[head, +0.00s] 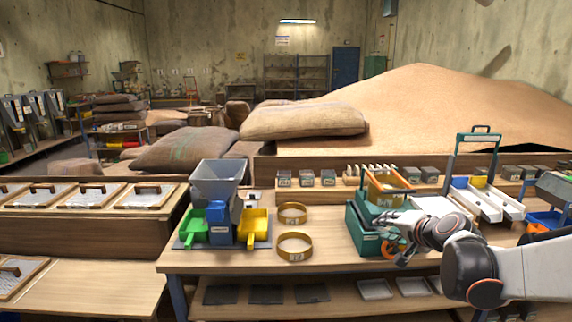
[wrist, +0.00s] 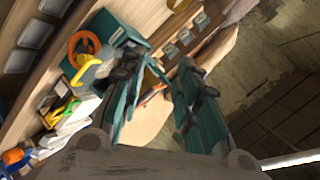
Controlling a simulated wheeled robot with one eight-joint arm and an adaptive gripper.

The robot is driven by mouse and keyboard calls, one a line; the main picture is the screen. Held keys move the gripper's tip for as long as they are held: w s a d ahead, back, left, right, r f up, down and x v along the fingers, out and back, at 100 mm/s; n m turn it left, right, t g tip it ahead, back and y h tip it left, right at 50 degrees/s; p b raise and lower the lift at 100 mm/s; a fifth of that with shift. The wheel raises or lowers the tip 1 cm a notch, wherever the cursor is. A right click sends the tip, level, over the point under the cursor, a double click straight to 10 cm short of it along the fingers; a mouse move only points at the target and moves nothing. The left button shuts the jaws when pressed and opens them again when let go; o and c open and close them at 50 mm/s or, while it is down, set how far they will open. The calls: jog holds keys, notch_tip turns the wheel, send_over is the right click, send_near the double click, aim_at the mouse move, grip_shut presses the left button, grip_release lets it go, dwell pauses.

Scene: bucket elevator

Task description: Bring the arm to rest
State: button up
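My arm (head: 512,272) reaches in from the right in the head view, bent over the right part of the workbench (head: 338,255). My gripper (head: 392,238) hangs in front of the green machine (head: 364,238) with the orange handwheel, partly covering it. In the wrist view, my gripper's two fingers (wrist: 160,66) stand apart with nothing visible between them. The green machine (wrist: 112,36) and its orange handwheel (wrist: 84,47) show to the upper left there, beside the left finger. I cannot tell whether the gripper touches the machine.
A grey hopper (head: 217,180) with green and yellow trays stands left on the bench, beside two yellow rings (head: 295,246). A white chute with a green frame (head: 486,198) stands near my arm. Grain and sacks (head: 303,120) lie behind. The bench's front middle is clear.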

jog(key=s+a+r+n+g+p, duration=0.1)
jog(key=s+a+r+n+g, duration=0.2)
jog(key=s+a+r+n, duration=0.5)
jog(key=s+f+n+g+h+b, duration=0.1)
jog(key=s+f, duration=0.5)
jog(key=s, duration=0.6)
jog(key=s+f+g+h+b, duration=0.1)
jog(key=s+f+b, duration=0.2)
jog(key=s, duration=1)
notch_tip(320, 180, down, 3)
jog(key=shift+f+n+h, duration=0.2)
jog(key=shift+n+h, duration=0.1)
jog(key=shift+n, duration=0.1)
